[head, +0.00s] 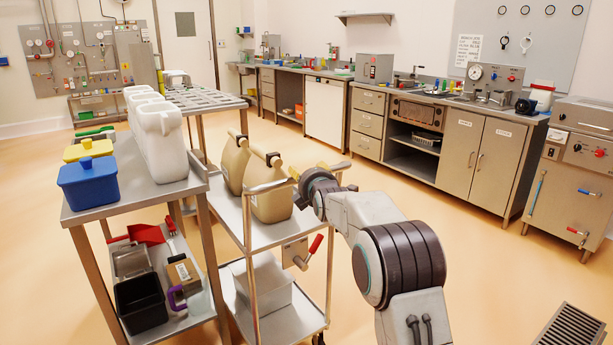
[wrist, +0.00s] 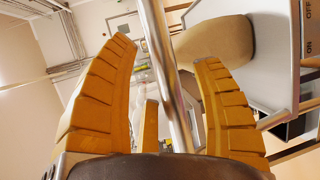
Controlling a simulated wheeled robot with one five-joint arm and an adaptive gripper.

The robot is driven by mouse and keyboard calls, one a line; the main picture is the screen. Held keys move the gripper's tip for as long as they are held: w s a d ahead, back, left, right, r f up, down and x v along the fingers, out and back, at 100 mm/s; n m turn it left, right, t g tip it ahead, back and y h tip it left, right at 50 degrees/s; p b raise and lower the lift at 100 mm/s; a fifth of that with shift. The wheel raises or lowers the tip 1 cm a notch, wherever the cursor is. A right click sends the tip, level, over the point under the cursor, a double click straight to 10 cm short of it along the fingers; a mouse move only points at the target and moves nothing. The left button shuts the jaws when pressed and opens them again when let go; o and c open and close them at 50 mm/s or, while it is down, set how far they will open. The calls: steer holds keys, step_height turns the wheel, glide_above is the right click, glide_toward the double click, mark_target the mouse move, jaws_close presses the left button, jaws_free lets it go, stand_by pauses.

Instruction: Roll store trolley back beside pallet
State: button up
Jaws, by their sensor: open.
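The steel trolley (head: 303,318) stands in the middle foreground of the head view, close beside a steel table on its left. Its upper shelf carries two tan jugs with dark caps, one nearer jug (head: 270,200) and one farther jug (head: 234,163). A pale bin (head: 268,285) sits on its lower shelf. My gripper (head: 293,174) is at the trolley's upper right side. In the wrist view my gripper (wrist: 161,55) is open, with a steel bar (wrist: 165,75) of the trolley between its yellow fingers. I cannot tell whether they touch it. No pallet is clearly recognisable.
The left table (head: 90,212) holds white jugs (head: 158,140), a blue tub (head: 87,183) and a yellow tub (head: 88,150). A slotted grey surface (head: 205,100) stands behind. Counters and cabinets (head: 480,155) line the right wall. The floor (head: 440,225) between trolley and counters is clear.

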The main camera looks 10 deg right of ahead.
steer(key=shift+w+f, duration=0.15)
steer(key=shift+w, duration=0.8)
steer(key=shift+o, duration=0.2)
jaws_close()
steer(key=shift+f, duration=0.15)
